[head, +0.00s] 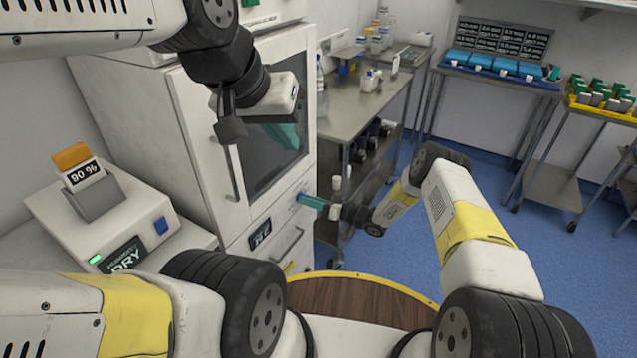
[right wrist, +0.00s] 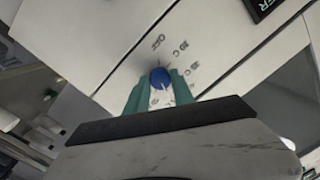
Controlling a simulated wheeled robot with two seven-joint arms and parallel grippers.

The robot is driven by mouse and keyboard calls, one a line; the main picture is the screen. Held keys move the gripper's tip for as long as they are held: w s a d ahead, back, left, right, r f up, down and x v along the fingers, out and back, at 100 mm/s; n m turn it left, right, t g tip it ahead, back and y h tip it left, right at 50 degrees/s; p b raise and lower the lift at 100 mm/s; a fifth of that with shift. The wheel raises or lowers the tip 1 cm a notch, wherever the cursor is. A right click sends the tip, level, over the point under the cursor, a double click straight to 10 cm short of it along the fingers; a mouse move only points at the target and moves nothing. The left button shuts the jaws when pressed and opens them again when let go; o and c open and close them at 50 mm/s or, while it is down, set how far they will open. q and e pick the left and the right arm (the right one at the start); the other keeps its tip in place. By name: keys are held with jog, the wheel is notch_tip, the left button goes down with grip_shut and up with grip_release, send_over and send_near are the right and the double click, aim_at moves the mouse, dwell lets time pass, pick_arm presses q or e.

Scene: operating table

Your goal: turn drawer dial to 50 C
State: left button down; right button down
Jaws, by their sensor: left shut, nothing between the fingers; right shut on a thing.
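The blue drawer dial (right wrist: 160,77) is on the white front panel in the right wrist view, with small printed marks around it. One mark looks like OFF; the others are too small and tilted to read surely. My right gripper (right wrist: 159,92) has its green fingers on both sides of the dial, closed on it. In the head view my right gripper (head: 312,202) reaches the cabinet front, where a bit of the blue dial (head: 301,197) shows. The dial's setting cannot be told. My left gripper (head: 288,137) is shut and empty in front of the cabinet's window door.
The white cabinet (head: 205,130) has a drawer (head: 292,245) with a dark display (head: 260,234) below the window door. A white device reading DRY (head: 125,254) stands at left. A steel table (head: 350,105) stands behind the right gripper. Blue floor is open at right.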

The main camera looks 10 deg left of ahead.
jog(key=shift+f+m+y, duration=0.15)
jog(key=shift+m+y, duration=0.15)
jog(key=shift+m, duration=3.5)
jog(key=c, duration=1.1)
grip_release()
jog(key=v, duration=0.8)
